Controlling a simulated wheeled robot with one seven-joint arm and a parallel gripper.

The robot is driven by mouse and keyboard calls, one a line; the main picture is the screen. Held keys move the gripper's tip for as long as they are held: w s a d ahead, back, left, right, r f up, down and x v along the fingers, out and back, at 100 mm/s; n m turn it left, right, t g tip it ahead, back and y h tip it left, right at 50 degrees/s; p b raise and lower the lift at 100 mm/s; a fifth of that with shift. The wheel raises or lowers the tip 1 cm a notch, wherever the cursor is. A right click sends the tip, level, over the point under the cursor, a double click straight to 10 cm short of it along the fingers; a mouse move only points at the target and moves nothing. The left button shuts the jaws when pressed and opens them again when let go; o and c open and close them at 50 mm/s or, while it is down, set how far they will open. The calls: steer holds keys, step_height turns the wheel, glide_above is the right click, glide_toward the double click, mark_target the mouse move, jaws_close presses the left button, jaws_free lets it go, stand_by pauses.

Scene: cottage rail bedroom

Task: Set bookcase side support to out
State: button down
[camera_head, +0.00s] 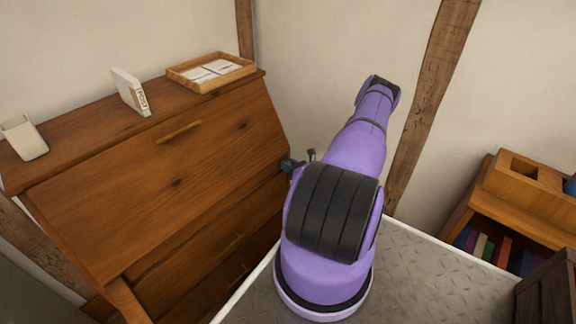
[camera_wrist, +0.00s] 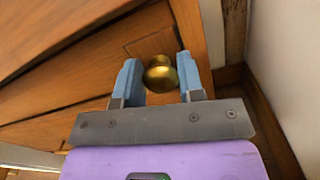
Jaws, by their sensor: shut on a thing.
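The bookcase (camera_head: 150,190) is a brown wooden cabinet with a slanted front, at the left in the head view. In the wrist view a round brass knob (camera_wrist: 160,76) sits on a narrow wooden front (camera_wrist: 150,45) near the cabinet's right edge; this looks like the side support. How far it stands out cannot be told. My gripper (camera_wrist: 158,64) has its two blue fingers on either side of the knob and is shut on it. In the head view my arm mostly hides this spot, and only a dark bit of the gripper (camera_head: 293,166) shows.
A wall and wooden post (camera_head: 428,100) stand close behind my arm. A shelf with books (camera_head: 505,240) is at the right.

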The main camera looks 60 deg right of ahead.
steer(key=s+a, duration=0.2)
steer(key=s, duration=2.1)
steer(key=shift+a, duration=0.25)
steer(key=c, duration=0.7)
jaws_free()
steer(key=shift+c, duration=0.2)
steer(key=s+a, duration=0.1)
steer(key=s, duration=0.9)
steer(key=shift+s, duration=0.4)
